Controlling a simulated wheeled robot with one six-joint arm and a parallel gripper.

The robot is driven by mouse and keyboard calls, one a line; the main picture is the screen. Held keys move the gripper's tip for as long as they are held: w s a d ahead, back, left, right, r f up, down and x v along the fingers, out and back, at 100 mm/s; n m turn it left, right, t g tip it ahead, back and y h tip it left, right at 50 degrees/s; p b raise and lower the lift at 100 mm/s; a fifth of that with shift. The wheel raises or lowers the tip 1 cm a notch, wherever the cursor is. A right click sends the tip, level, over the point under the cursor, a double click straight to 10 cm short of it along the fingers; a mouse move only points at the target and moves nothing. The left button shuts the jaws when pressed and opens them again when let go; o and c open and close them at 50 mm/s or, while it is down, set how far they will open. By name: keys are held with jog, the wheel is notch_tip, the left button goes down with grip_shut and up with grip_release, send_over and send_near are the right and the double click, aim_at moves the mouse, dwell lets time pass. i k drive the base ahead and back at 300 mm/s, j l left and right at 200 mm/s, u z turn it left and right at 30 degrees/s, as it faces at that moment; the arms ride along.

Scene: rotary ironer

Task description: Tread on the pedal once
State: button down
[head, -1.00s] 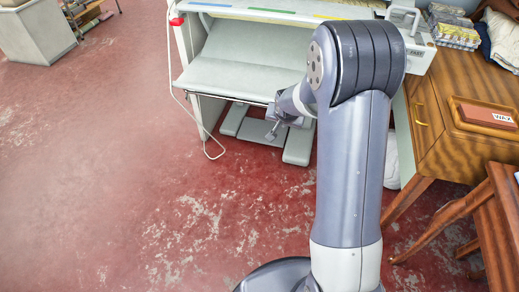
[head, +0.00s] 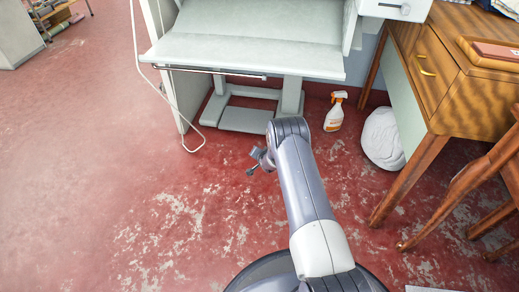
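The rotary ironer (head: 250,50) is pale grey and stands at the top of the head view. Under its feed board, low between its two feet, lies a flat grey plate that looks like the pedal (head: 245,120). My arm reaches forward and down in front of the ironer, and its elbow hides the plate's right end. My gripper (head: 254,163) is small and dark in the picture, just below the plate, over the red floor. It appears apart from the plate and holds nothing that I can see. Its fingers are too small to tell open from shut.
A white cord (head: 155,88) hangs at the ironer's left side. A spray bottle (head: 334,112) and a white bundle (head: 382,138) are on the floor to the right. A wooden cabinet (head: 440,75) and wooden chair (head: 470,185) stand further right. The floor at left is clear.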

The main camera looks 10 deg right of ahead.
aim_at(234, 118)
jog(key=i+j+z, duration=0.15)
jog(key=j, duration=0.2)
jog(key=i+j+z, duration=0.3)
jog(key=i+j, duration=0.15)
jog(key=j, duration=0.25)
jog(key=i+j+z, duration=0.1)
jog(key=j, duration=0.3)
jog(key=i+j+z, duration=0.15)
jog(key=j, duration=0.25)
